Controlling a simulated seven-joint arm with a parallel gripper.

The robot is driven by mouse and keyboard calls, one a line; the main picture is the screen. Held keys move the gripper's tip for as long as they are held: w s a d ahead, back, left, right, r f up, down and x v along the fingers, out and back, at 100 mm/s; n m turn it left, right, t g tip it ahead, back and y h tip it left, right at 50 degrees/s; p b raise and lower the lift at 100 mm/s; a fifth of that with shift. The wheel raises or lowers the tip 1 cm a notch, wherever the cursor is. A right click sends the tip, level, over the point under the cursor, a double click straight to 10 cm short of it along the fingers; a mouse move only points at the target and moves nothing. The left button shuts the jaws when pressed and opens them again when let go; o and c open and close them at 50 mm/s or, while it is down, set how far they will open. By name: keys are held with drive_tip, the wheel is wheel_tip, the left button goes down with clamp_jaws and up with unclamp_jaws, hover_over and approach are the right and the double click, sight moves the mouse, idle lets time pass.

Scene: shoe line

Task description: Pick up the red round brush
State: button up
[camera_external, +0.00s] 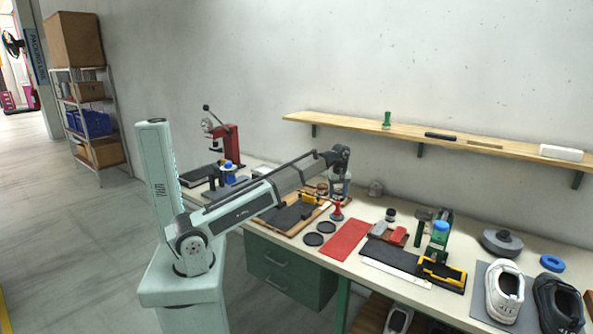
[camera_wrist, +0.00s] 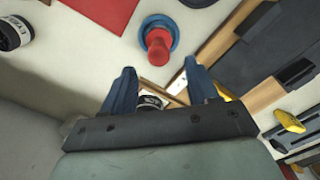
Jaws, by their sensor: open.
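The red round brush (camera_external: 337,212) stands upright on the bench, between the wooden board and the red mat. In the wrist view the brush (camera_wrist: 158,42) shows its red handle end toward the camera, with a blue round base around it. My gripper (camera_wrist: 160,70) is open with two blue fingers apart and nothing held between them. The brush lies just beyond the fingertips in that picture, apart from them. In the external view my gripper (camera_external: 340,188) is above and close to the brush, partly hidden by my wrist.
The red mat (camera_external: 345,238) and two black discs (camera_external: 313,239) lie nearby. The wooden board (camera_external: 270,222) with a dark pad and yellow-handled tool is at left. A labelled jar (camera_wrist: 12,32) stands left in the wrist view. Shoes (camera_external: 505,292) stand far right.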

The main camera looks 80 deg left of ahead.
sight(338, 203)
drive_tip(key=shift+d+f, duration=0.2)
drive_tip(key=shift+f, duration=2.7)
drive_tip(key=shift+c, duration=0.2)
clamp_jaws()
